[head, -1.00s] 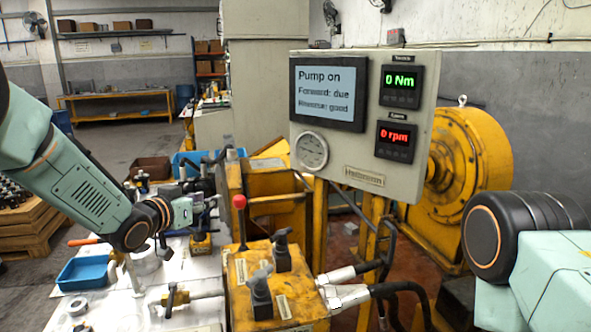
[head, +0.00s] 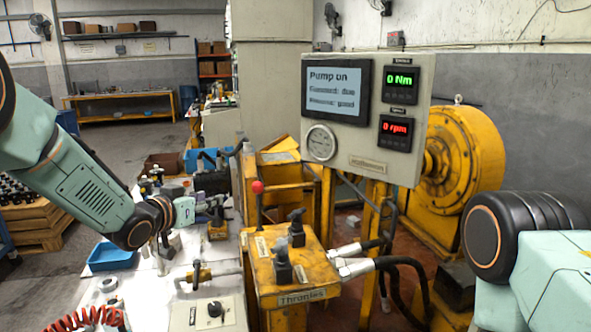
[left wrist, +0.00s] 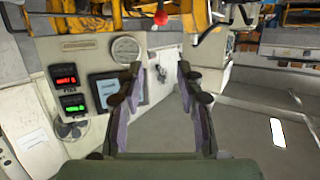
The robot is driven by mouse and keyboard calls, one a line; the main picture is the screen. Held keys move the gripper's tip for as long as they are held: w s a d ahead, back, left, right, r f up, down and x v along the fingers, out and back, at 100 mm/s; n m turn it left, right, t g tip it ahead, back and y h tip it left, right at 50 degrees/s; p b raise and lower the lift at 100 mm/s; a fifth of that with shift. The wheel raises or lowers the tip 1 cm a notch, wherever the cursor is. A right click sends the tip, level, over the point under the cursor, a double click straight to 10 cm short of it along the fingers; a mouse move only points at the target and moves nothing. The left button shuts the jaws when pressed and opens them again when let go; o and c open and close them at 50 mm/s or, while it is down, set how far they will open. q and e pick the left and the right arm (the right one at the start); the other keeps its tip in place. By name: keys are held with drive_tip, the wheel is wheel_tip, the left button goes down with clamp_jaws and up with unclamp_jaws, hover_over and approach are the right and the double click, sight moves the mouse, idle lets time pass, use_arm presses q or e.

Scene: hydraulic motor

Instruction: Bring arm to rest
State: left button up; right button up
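My left arm (head: 85,190) comes in from the left in the head view, bent down over the white bench top. Its gripper is small there against the clutter. In the left wrist view the left gripper (left wrist: 161,75) is open, its two lavender-padded fingers apart with nothing between them. That view shows the panel upside down beyond the fingers. My right arm (head: 530,245) shows at the right edge of the head view; its gripper is out of view.
The panel (head: 366,120) reads "Pump on", 0 Nm and 0 rpm. A yellow lever block (head: 290,275) marked "Throttles" stands in front, hoses at its right.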

use_arm(q)
drive_tip(key=s+a+f+n+g+y+b, duration=0.15)
drive_tip(key=s+f+g, duration=0.25)
drive_tip(key=s+f, duration=1.05)
drive_tip(key=s+f+n+g+y+b, duration=0.2)
drive_tip(key=s+f+g+b, duration=0.15)
drive_tip(key=s+f, duration=1.05)
drive_tip(key=s+f+g+b, duration=0.2)
drive_tip(key=s+f, duration=0.6)
drive_tip(key=s, duration=0.4)
drive_tip(key=s+f+g+y+b, duration=0.1)
drive_tip(key=s+f+g+b, duration=0.2)
drive_tip(key=s+f+g, duration=0.2)
drive_tip(key=s+f, duration=0.3)
drive_tip(key=s, duration=0.3)
drive_tip(key=shift+s+a+f+n, duration=0.3)
drive_tip(key=shift+s+a+n, duration=0.05)
drive_tip(key=shift+s, duration=0.05)
use_arm(e)
wheel_tip(320, 180, down, 10)
use_arm(q)
drive_tip(key=shift+y, duration=0.25)
drive_tip(key=shift+w, duration=0.1)
use_arm(e)
drive_tip(key=shift+w, duration=0.15)
